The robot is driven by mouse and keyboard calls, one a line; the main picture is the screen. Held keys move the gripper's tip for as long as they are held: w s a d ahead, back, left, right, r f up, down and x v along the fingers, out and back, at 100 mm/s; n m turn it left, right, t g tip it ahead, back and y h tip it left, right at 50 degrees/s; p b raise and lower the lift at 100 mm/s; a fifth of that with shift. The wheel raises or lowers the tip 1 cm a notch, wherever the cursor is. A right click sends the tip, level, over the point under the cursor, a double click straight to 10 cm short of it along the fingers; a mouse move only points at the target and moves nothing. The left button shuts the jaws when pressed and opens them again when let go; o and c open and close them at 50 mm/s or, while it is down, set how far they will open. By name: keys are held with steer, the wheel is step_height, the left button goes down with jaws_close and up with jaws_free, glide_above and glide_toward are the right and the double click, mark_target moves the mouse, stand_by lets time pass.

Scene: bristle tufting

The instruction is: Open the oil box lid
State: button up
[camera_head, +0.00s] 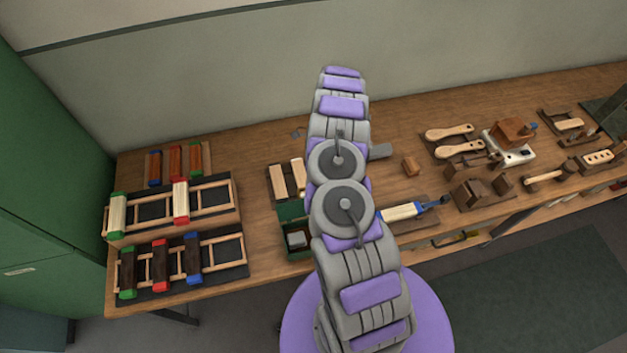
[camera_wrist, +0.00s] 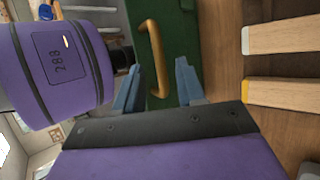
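The green oil box (camera_head: 284,240) stands near the table's front edge in the head view, partly hidden behind my arm. A grey block shows inside its dark front part, and a green panel (camera_head: 290,210) lies just behind that. In the wrist view a green surface (camera_wrist: 185,35) carries a curved brass-coloured handle (camera_wrist: 153,58). My gripper (camera_wrist: 157,80) is open, its two blue fingers apart on either side of the handle's lower end. I cannot tell whether either finger touches the handle. My gripper is not discernible in the head view.
Two pale wooden pieces (camera_wrist: 280,38) lie right of the green surface in the wrist view. Racks with wooden frames (camera_head: 210,252) fill the table's left end. A blue-tipped brush tool (camera_head: 403,212) lies right of my arm. Wooden tools and blocks (camera_head: 480,190) crowd the right.

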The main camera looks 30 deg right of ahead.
steer(key=p+v, duration=0.6)
steer(key=v, duration=0.3)
steer(key=shift+d+r, duration=0.15)
steer(key=shift+d, duration=0.1)
steer(key=shift+w+a+p, duration=0.1)
steer(key=shift+w+p, duration=0.15)
steer(key=shift+p, duration=0.4)
steer(key=shift+r, duration=0.1)
